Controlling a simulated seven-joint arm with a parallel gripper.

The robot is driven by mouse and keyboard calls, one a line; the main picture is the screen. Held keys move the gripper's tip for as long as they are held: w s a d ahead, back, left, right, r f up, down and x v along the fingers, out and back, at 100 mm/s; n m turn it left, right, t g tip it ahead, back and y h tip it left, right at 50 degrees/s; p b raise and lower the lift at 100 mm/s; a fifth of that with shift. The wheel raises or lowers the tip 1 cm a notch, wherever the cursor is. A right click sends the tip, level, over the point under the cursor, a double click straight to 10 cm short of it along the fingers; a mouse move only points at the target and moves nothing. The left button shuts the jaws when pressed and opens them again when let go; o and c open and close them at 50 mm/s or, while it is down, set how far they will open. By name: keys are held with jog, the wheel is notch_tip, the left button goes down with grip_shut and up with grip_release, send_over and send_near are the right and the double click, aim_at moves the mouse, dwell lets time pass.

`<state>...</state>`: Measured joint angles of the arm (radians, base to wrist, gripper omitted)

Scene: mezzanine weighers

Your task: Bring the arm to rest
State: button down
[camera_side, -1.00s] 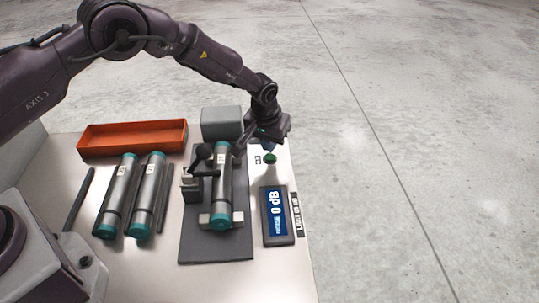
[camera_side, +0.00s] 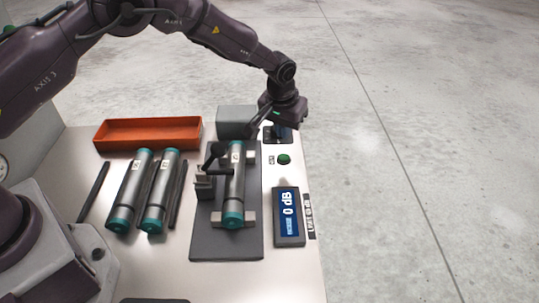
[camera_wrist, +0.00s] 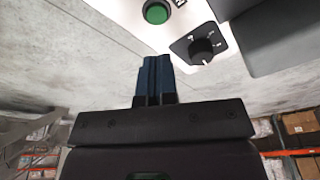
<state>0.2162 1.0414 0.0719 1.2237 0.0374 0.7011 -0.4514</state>
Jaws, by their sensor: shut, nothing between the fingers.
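My gripper (camera_side: 281,131) is shut and empty, above the far right part of the bench. In the wrist view its dark blue fingers (camera_wrist: 155,78) are together with nothing between them. The green button (camera_side: 284,159) is just nearer than the gripper and apart from it; it also shows in the wrist view (camera_wrist: 157,12). A black rotary dial (camera_wrist: 201,46) lies beside the button, and my gripper partly hides it in the side view.
A steel cylinder with teal ends (camera_side: 235,180) lies in a fixture on a dark plate (camera_side: 225,248). Two similar cylinders (camera_side: 128,190) (camera_side: 160,190) lie at left. Behind are an orange tray (camera_side: 150,147) and a grey box (camera_side: 234,121). A display (camera_side: 289,217) reads 0 dB.

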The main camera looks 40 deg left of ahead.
jog(key=s, duration=0.1)
jog(key=s+f, duration=0.1)
jog(key=s+m+g, duration=0.1)
jog(key=shift+s+a+f, duration=0.15)
jog(key=shift+s+a, duration=0.2)
jog(key=s+a+r+m+t, duration=0.1)
jog(key=s+a+r+t, duration=0.1)
jog(key=s+r, duration=1.2)
jog(key=s+a+r+t, duration=0.2)
jog(key=s+a+r, duration=0.3)
jog(key=s+r, duration=0.9)
jog(key=s, duration=0.3)
jog(key=shift+a+r+m+h, duration=0.2)
jog(key=shift+a+m+h, duration=0.1)
jog(key=shift+m, duration=0.1)
